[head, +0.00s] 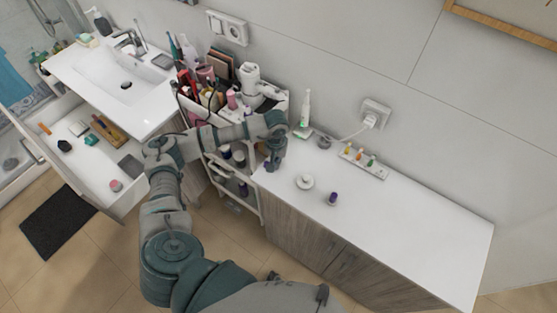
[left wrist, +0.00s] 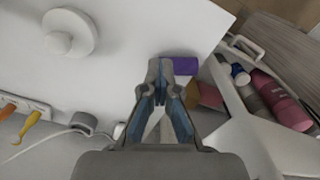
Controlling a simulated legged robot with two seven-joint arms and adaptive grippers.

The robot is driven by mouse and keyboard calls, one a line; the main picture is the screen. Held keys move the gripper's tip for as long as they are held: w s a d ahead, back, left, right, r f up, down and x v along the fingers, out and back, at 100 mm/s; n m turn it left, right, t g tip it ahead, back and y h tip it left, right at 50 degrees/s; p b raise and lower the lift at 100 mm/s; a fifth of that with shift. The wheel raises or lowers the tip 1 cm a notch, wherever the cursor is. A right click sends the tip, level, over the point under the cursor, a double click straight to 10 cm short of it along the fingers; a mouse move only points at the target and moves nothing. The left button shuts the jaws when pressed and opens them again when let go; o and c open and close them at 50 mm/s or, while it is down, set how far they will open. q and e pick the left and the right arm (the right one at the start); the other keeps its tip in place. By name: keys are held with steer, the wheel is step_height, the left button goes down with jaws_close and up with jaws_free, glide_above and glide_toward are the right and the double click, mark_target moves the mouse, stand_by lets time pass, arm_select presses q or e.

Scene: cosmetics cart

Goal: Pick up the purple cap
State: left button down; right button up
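A purple cylindrical cap (left wrist: 186,66) lies at the edge of the white counter in the left wrist view, just right of the fingertips of my left gripper (left wrist: 160,70). The fingers are together, and nothing shows between them. In the head view, my left gripper (head: 273,164) is low over the counter's left end and hides most of what is under it. Whether it touches the cap cannot be told. A small purple-topped item (head: 333,198) stands farther right on the counter. My right gripper is not in view.
A white round lidded item (head: 305,182) stands on the counter (head: 420,210); it also shows in the left wrist view (left wrist: 70,32). A white power strip (head: 363,163) and an electric toothbrush (head: 305,115) are along the wall. A full cosmetics cart (head: 225,150) adjoins the counter. The counter's right part is clear.

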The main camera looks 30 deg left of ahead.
arm_select(q)
steer(key=s+d+b, duration=0.1)
steer(key=s+d, duration=0.1)
steer(key=s, duration=0.4)
steer(key=s+d+r+b, duration=0.1)
steer(key=s+d, duration=0.1)
steer(key=s, duration=0.5)
steer(key=shift+r, duration=0.25)
steer(key=shift+w+a, duration=0.1)
steer(key=shift+c, duration=2.1)
jaws_free()
steer(key=shift+o, duration=0.2)
